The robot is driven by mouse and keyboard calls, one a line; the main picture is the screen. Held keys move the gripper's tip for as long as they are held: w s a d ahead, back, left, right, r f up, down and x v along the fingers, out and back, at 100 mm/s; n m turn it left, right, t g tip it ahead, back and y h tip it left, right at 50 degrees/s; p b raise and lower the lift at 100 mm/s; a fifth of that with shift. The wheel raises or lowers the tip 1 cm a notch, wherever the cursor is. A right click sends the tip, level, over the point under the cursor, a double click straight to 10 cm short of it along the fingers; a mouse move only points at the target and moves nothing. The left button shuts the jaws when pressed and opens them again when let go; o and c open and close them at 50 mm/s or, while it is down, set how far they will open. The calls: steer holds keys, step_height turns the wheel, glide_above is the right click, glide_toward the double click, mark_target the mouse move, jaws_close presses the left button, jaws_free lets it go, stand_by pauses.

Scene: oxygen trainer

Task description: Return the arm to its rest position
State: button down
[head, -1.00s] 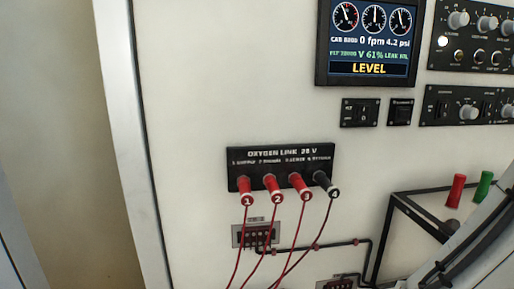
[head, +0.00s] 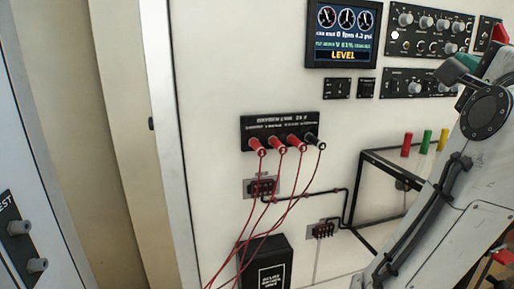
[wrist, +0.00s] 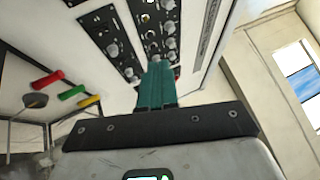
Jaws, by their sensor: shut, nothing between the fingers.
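My gripper (wrist: 157,88) shows in the wrist view with its teal fingers together and nothing between them. It points toward the wall with the black control panels and is apart from them. In the head view my pale grey arm (head: 440,215) rises along the right side. Its upper end is in front of the right part of the wall. A small teal part shows near its top, but I cannot make out the fingertips there.
The oxygen link panel (head: 281,131) has three red plugs and one black plug with hanging wires. A black-framed stand (head: 385,158) holds red, green and yellow handles close left of my arm. A screen (head: 342,56) reads LEVEL.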

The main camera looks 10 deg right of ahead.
steer(key=w+a+f+n+g+y, duration=0.1)
steer(key=f+n, duration=0.2)
steer(key=f, duration=0.3)
steer(key=w+a+f+n+g+y, duration=0.1)
steer(key=w+a+f+n+y, duration=0.1)
steer(key=f, duration=0.4)
steer(key=w+a+f+n+g+y, duration=0.1)
steer(key=a+f+n, duration=0.1)
steer(key=f+n, duration=0.2)
steer(key=shift+w+f+y, duration=0.15)
steer(key=shift+f+y, duration=0.05)
steer(key=shift+f, duration=0.6)
steer(key=shift+w+f+y, duration=0.1)
steer(key=shift+f+y, duration=0.1)
steer(key=shift+f, duration=0.6)
steer(key=s+a+f+n+g+y, duration=0.1)
steer(key=s+a+f+n+g, duration=0.2)
steer(key=f, duration=0.7)
steer(key=s+a+f+n+g+y, duration=0.2)
steer(key=s+f+n, duration=0.25)
steer(key=f, duration=0.55)
steer(key=s+a+f+n+g+y, duration=0.15)
steer(key=f+n, duration=0.25)
steer(key=f, duration=0.6)
steer(key=s+a+f+n+g+b, duration=0.2)
steer(key=s+f+g, duration=0.6)
steer(key=s+f, duration=1)
steer(key=s+n, duration=0.1)
steer(key=s, duration=0.2)
steer(key=shift+s+a, duration=0.35)
